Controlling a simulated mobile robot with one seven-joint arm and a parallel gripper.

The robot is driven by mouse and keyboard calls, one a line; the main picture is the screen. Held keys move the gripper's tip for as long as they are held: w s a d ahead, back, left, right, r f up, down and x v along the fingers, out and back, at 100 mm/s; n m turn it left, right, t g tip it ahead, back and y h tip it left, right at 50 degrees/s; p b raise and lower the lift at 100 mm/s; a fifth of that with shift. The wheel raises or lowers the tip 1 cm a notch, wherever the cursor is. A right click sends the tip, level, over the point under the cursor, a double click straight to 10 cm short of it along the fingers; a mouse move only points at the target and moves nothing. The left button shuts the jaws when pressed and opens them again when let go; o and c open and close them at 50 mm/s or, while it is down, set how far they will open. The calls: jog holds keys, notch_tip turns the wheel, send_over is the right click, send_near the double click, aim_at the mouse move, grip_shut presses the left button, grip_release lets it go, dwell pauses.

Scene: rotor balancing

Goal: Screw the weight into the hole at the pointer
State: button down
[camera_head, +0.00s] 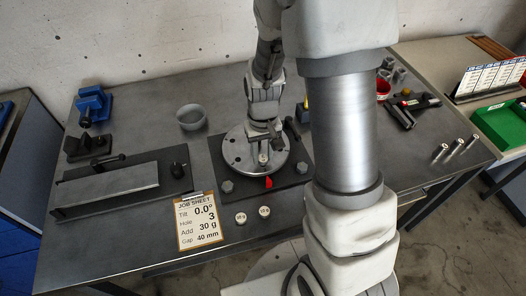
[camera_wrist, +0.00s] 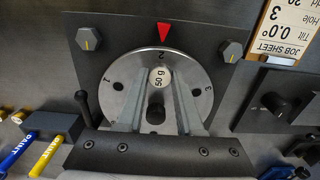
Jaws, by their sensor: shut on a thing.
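The rotor disc (camera_wrist: 130,70) is a round grey metal plate with numbered holes; it also shows in the head view (camera_head: 236,150). The red pointer (camera_wrist: 163,33) stands at its edge by the numeral 2; in the head view it is in front of the disc (camera_head: 268,182). My gripper (camera_wrist: 159,82) is shut on a small round weight (camera_wrist: 158,77), whose label looks like 50 g. The weight is over the disc just inside the numeral 2, covering the hole there; I cannot tell how far it is seated. Holes 1 (camera_wrist: 118,86) and 3 (camera_wrist: 195,92) look empty.
A job sheet (camera_head: 197,222) reads tilt 0.0, hole 3, add 30 g, gap 40 mm. Two loose weights (camera_head: 240,218) (camera_head: 264,212) stand in front of the rotor's base plate. A grey bowl (camera_head: 191,117) stands behind left. Several metal pins (camera_head: 455,148) lie at right.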

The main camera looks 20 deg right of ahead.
dwell(0.3)
jog(key=shift+f+n+b, duration=0.1)
jog(key=shift+n+b, duration=0.25)
jog(key=shift+n, duration=0.85)
jog(key=n, duration=0.6)
jog(key=n+p, duration=0.1)
jog(key=n, duration=0.1)
jog(key=n+p, duration=0.1)
jog(key=shift+r+n, duration=0.25)
jog(key=shift+n, duration=0.15)
jog(key=n+p, duration=0.2)
jog(key=n, duration=0.2)
jog(key=shift+n, duration=0.3)
jog(key=shift+f+n+p, duration=0.2)
jog(key=shift+n+p, duration=0.1)
jog(key=shift+n, duration=0.5)
